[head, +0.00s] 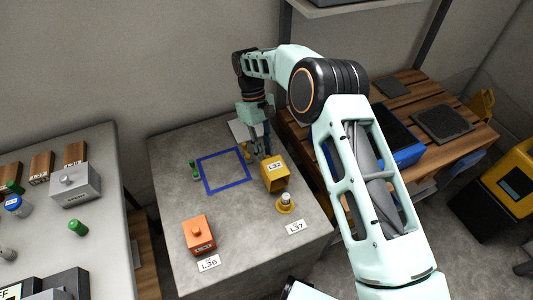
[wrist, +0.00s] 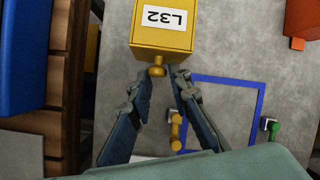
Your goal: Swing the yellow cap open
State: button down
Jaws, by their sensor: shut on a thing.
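The yellow cap (head: 275,168) is a box with an L32 label, near the right side of the grey table in the head view. Its darker, hollow-looking side faces the front, toward a yellow round base with a pale top (head: 285,203). In the wrist view the yellow cap (wrist: 162,38) fills the top middle, with its small round knob (wrist: 157,71) pointing at me. My gripper (head: 266,153) reaches down behind the cap. In the wrist view the fingertips of my gripper (wrist: 160,69) are on either side of the knob, shut on it.
An orange box (head: 199,233) stands at the table's front left. A blue square outline (head: 224,171) marks clear tabletop. A small yellow handle (wrist: 177,131) and a green one (wrist: 272,130) stand nearby. A wooden rack with a blue bin (head: 405,150) borders the right.

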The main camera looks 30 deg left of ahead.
jog(key=shift+w+a+f+b, duration=0.15)
jog(key=shift+w+f+b, duration=0.3)
jog(key=shift+f, duration=0.35)
jog(key=shift+w+a+f+b, duration=0.15)
jog(key=shift+w+f+b, duration=0.1)
jog(key=shift+f+b, duration=0.45)
jog(key=shift+w+a+f+b, duration=0.15)
jog(key=shift+w+f+b, duration=0.2)
jog(key=shift+f, duration=0.55)
jog(key=shift+w, duration=0.1)
jog(key=c, duration=1.9)
grip_release()
jog(key=shift+a+r, duration=0.1)
jog(key=shift+a, duration=0.1)
jog(key=shift+r, duration=0.1)
notch_tip(320, 180, up, 10)
jog(key=shift+f, duration=0.15)
